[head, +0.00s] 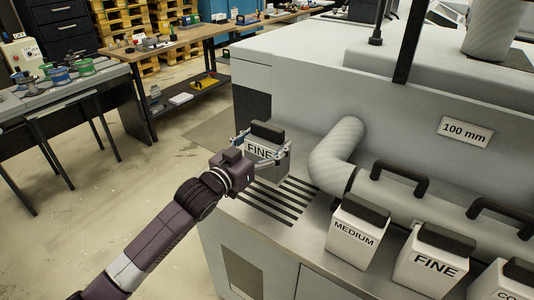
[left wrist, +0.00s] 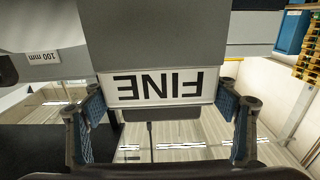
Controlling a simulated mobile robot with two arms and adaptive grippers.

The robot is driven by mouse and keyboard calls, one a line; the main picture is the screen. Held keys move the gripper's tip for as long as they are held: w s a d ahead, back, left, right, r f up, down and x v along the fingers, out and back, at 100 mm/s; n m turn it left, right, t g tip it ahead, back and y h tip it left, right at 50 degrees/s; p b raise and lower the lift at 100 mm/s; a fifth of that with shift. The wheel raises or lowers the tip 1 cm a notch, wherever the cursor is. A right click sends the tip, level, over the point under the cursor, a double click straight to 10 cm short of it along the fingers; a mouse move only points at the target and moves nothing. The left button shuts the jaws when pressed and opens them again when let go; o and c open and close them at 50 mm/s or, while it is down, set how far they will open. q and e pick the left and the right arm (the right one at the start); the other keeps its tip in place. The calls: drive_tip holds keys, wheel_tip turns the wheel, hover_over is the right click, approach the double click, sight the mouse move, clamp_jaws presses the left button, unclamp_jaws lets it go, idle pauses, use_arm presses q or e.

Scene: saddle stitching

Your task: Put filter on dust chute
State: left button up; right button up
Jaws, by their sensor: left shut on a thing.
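My left gripper (head: 263,150) is shut on a light grey filter box with a dark top and a "FINE" label (head: 259,149). It holds the box upright at the machine's left end, over or just behind a slotted grille (head: 272,202). In the left wrist view the held filter (left wrist: 150,50) shows its label upside down between the two blue-padded fingers (left wrist: 160,118). A thick grey elbow pipe (head: 340,150) lies right of the held filter, apart from it. No part is marked as the dust chute. The held filter's underside is hidden in the head view.
A "MEDIUM" box (head: 356,235), another "FINE" box (head: 434,263) and a partly cut-off box (head: 505,282) stand along the front ledge. Dark handles (head: 402,177) sit on the pipe. A "100 mm" sign (head: 466,131) is on the machine. Workbenches (head: 187,42) stand behind, left.

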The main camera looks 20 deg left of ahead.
use_arm(q)
drive_tip(key=shift+f, duration=2.1)
drive_tip(key=o, duration=2)
drive_tip(key=shift+f, duration=0.15)
drive_tip(key=shift+c, duration=0.2)
drive_tip(key=shift+s, duration=0.15)
drive_tip(key=b+v, duration=0.1)
drive_tip(key=v, duration=1)
drive_tip(key=shift+s+a, duration=0.15)
drive_tip(key=shift+s, duration=0.25)
